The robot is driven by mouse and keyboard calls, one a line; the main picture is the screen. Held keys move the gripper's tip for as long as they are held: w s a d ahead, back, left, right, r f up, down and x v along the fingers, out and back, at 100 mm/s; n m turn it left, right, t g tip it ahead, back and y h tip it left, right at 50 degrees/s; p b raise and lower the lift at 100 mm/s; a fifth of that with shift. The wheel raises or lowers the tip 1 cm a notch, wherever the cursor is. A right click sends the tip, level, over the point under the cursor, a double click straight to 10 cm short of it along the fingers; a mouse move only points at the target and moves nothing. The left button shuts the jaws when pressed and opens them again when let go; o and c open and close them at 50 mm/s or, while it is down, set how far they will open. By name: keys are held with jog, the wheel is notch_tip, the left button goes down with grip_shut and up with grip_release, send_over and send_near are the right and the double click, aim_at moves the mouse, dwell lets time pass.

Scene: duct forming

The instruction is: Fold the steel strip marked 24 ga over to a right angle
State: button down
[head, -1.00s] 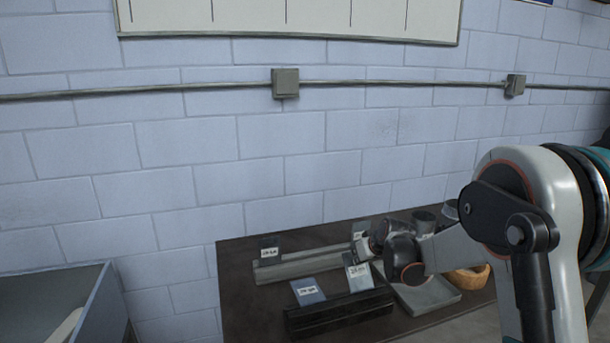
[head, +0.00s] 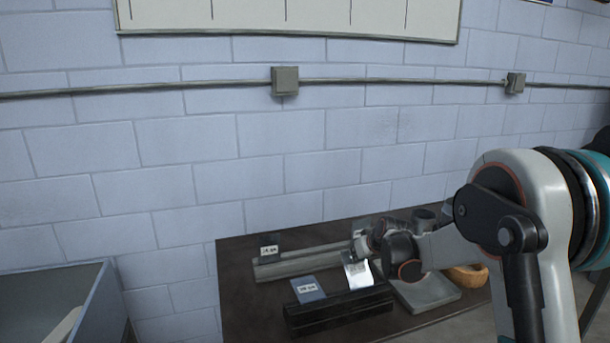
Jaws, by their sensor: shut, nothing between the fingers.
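Two strips with white labels show at a black bending block (head: 340,312) on the dark bench. One is a blue-grey strip (head: 312,296) at the block's left end. The other is a pale strip (head: 357,272) at its right end, standing up with a bright face. A third labelled piece (head: 270,246) stands at the back left, by a long grey bar. The labels are too small to read surely, so I cannot tell which is 24 ga.
A grey bar (head: 290,267) lies along the back of the bench (head: 240,300). A grey tray (head: 428,297), a dark cup (head: 424,219) and a tan round bowl (head: 467,279) are at the right. A grey bin (head: 85,305) stands at the far left.

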jog(key=shift+w+a+f, duration=0.15)
jog(key=shift+w+f, duration=0.05)
jog(key=shift+w, duration=0.05)
jog(key=shift+w+f, duration=0.1)
jog(key=shift+w, duration=0.05)
dwell(0.4)
